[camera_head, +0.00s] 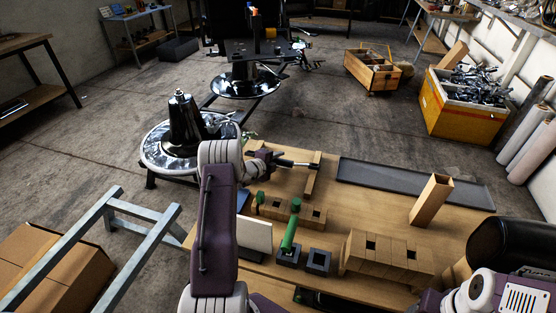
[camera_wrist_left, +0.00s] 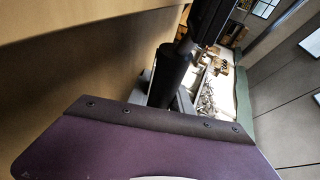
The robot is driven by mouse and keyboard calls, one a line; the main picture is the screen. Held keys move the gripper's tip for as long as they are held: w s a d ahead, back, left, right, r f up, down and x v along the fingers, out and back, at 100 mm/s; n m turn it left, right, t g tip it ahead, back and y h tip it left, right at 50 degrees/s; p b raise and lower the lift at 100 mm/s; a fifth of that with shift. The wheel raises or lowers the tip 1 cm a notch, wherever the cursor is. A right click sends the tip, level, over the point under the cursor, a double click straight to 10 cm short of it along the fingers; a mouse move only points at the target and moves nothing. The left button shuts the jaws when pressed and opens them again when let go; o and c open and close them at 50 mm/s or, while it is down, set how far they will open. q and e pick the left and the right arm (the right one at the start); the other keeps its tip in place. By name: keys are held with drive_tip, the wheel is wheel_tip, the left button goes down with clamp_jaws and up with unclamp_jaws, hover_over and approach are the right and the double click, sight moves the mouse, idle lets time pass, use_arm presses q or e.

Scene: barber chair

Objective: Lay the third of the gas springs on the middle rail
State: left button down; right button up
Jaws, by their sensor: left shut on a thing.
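My left gripper (camera_head: 268,158) is at the far left part of the wooden bench, shut on a gas spring (camera_head: 296,164). The gas spring is dark with a thin rod and points to the right. Its far end overlaps a wooden rail (camera_head: 312,180) in the head view; I cannot tell whether it touches. In the left wrist view the gas spring's black body (camera_wrist_left: 175,75) shows large, with its lower end hidden behind my gripper housing. I cannot make out the other gas springs or confirm which rail this is. My right gripper is not in view.
A shallow grey tray (camera_head: 415,184) lies along the bench's back edge. An upright wooden box (camera_head: 431,199) stands in front of it. The bench (camera_head: 365,217) is clear right of the rail.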

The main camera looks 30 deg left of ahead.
use_arm(q)
drive_tip(key=shift+s+d+f, duration=0.15)
drive_tip(key=shift+s+f, duration=0.05)
drive_tip(key=shift+f, duration=0.35)
drive_tip(key=shift+s+d+f, duration=0.1)
drive_tip(key=shift+s+f, duration=0.1)
drive_tip(key=shift+f, duration=0.3)
drive_tip(key=c, duration=1.1)
unclamp_jaws()
drive_tip(key=shift+s, duration=0.2)
drive_tip(key=v, duration=0.2)
drive_tip(key=r+p+v, duration=0.1)
drive_tip(key=v, duration=0.5)
drive_tip(key=shift+w+a+r+p, duration=0.3)
drive_tip(key=shift+w+a+p, duration=0.05)
drive_tip(key=shift+p, duration=0.05)
drive_tip(key=shift+s+r, duration=0.3)
drive_tip(key=shift+r, duration=0.1)
drive_tip(key=shift+w, duration=0.1)
